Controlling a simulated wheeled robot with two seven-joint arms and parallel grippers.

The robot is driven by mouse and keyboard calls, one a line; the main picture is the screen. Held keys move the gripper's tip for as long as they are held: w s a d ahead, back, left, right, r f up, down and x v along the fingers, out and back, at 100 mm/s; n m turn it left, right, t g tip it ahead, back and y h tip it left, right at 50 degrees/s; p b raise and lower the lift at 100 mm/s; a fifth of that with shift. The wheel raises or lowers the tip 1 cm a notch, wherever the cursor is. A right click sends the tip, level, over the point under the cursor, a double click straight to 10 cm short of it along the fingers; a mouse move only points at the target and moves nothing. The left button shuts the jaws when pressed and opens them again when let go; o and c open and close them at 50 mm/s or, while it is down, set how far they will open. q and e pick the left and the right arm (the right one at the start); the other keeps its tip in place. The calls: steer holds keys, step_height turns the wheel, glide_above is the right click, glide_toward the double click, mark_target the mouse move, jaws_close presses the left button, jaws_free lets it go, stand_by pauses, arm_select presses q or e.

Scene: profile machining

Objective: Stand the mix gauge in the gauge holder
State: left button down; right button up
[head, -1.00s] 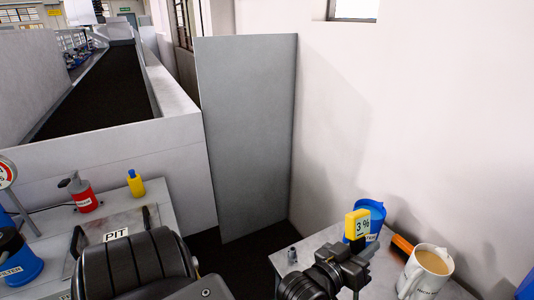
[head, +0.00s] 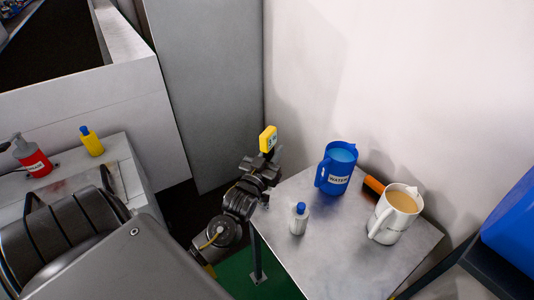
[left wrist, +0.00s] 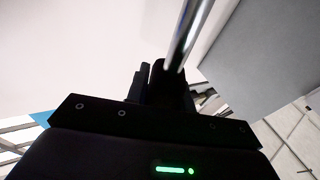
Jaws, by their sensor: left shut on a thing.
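The mix gauge has a small yellow head (head: 268,139). It stands above my left gripper (head: 263,166), which is shut on it. The gripper and gauge are beyond the left edge of the small grey table, left of the blue water jug and apart from it. In the left wrist view a shiny metal rod (left wrist: 190,38), probably the gauge's stem, runs up at a tilt from the dark fingers (left wrist: 162,85); the grip itself is mostly hidden. I cannot make out a gauge holder. My right gripper is not in view.
The grey table (head: 335,250) carries the blue water jug (head: 337,170), a white mug-like jug (head: 397,214) of tan liquid, an orange item (head: 373,185) and a blue-capped bottle (head: 299,220). Its front is clear. Red (head: 34,160) and yellow (head: 92,141) bottles stand on the left bench.

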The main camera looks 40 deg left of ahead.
arm_select(q)
step_height(320, 180, down, 6)
steer(key=a+b, duration=0.2)
steer(key=shift+a+r+b, duration=0.25)
steer(key=shift+b, duration=0.05)
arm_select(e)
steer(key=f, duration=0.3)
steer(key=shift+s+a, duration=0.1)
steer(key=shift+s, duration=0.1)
arm_select(q)
steer(key=shift+w+p, duration=0.1)
steer(key=shift+p, duration=0.2)
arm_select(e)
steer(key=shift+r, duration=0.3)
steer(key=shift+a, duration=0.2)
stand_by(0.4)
arm_select(q)
steer(key=shift+p, duration=0.4)
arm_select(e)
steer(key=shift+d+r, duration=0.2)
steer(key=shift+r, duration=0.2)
